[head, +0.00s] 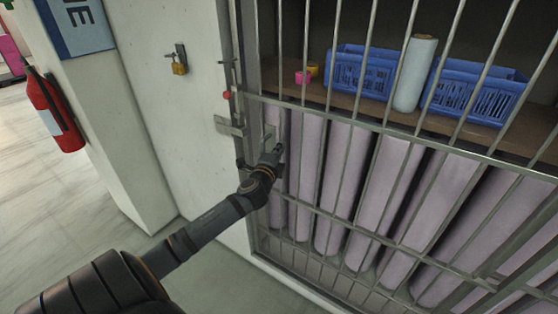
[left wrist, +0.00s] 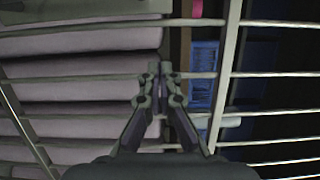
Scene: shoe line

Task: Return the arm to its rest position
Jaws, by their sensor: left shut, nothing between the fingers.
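My left arm reaches in from the lower left in the head view. My left gripper (head: 262,163) is at the left edge of the barred cage door (head: 352,124), close to the latch plate (head: 229,126). The left wrist view shows the same gripper (left wrist: 160,72) with its fingertips together and nothing between them, in front of the bars. I cannot tell whether the fingers touch the bars. My right gripper is not in view.
Behind the bars are blue crates (head: 362,73), a pale roll (head: 414,73) on a shelf (head: 345,97), and tall lilac rolls (head: 343,170). A padlock (head: 179,68) hangs on the white wall. A fire extinguisher (head: 54,112) is at left. The floor (head: 60,215) at left is clear.

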